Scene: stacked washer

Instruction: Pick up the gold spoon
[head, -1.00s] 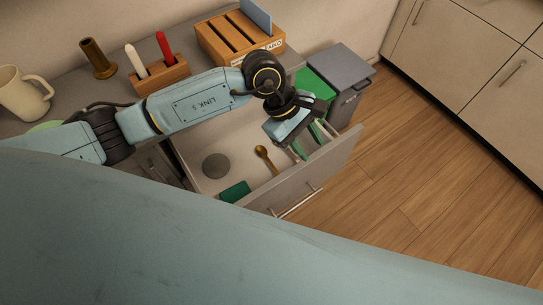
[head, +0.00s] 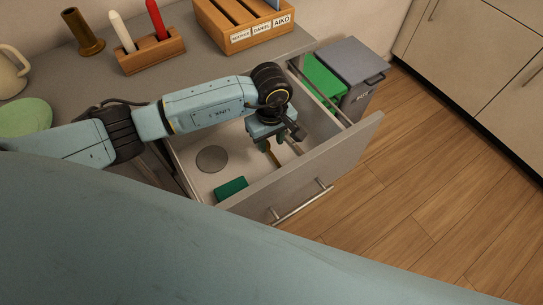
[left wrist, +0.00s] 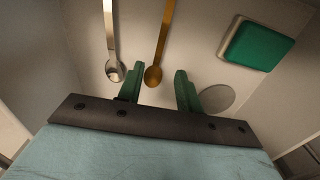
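The gold spoon (head: 273,158) lies in the open drawer (head: 300,182), partly hidden under my left gripper (head: 267,146) in the head view. In the left wrist view, the gold spoon (left wrist: 154,74) points its bowl toward the gripper and its handle runs up and away. My left gripper (left wrist: 157,90) is open and empty, its two green fingers apart. The bowl appears in line with the gap between them. I cannot tell how far above the spoon the fingers are. My right gripper is in neither view.
A silver spoon (left wrist: 114,70) lies beside the gold one. A green block (head: 231,188) and a grey disc (head: 212,159) are also in the drawer. The counter behind holds a wooden block with white and red-handled items (head: 150,50) and a wooden organizer (head: 240,28).

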